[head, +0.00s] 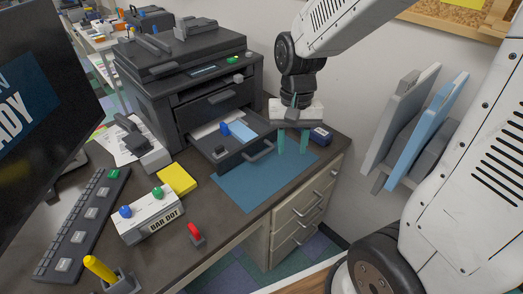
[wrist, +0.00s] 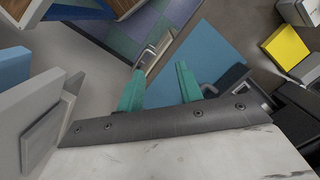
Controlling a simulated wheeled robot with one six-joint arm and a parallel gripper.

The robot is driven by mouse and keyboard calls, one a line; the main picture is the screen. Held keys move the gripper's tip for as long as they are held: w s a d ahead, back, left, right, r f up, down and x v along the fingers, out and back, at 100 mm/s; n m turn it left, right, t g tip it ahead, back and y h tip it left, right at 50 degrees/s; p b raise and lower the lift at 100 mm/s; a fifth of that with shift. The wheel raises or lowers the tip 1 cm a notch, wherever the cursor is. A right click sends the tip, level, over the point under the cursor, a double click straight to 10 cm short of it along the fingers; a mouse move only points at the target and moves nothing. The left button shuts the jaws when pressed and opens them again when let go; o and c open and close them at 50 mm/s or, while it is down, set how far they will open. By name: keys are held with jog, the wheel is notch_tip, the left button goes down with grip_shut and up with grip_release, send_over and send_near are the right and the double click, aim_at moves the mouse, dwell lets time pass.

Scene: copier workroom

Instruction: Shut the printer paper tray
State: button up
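The dark grey printer (head: 160,95) stands at the back of the desk. Its lower paper tray (head: 235,160) is pulled out, with pale and light blue sheets and a small blue piece inside. The tray's front and handle face the lower right, over a blue mat. My gripper (head: 292,143) hangs fingers down just right of the tray front, apart from it as far as I can tell. Its two teal fingers are spread with nothing between them. In the wrist view the open fingers (wrist: 158,88) point over the mat, and a dark part, probably the tray front (wrist: 234,78), shows beside them.
The blue mat (head: 245,187) lies bare before the tray. Wall folders (head: 400,120) hang at right.

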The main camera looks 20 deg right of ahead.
aim_at(261, 154)
jog(key=w+f+m+t, duration=0.2)
jog(key=w+f+m, duration=0.25)
jog(key=w, duration=0.25)
jog(key=w+f+m+t, duration=0.1)
jog(key=w+f+m, duration=0.35)
jog(key=w, duration=0.35)
jog(key=shift+m, duration=0.3)
jog(key=shift+w+a+f, duration=0.15)
jog(key=shift+w+f, duration=0.05)
jog(key=shift+f, duration=1)
jog(key=shift+w+a+f, duration=0.2)
jog(key=shift+f, duration=0.95)
jog(key=shift+w+a+f, duration=0.15)
jog(key=shift+w+f, duration=0.05)
jog(key=shift+f, duration=1)
grip_shut()
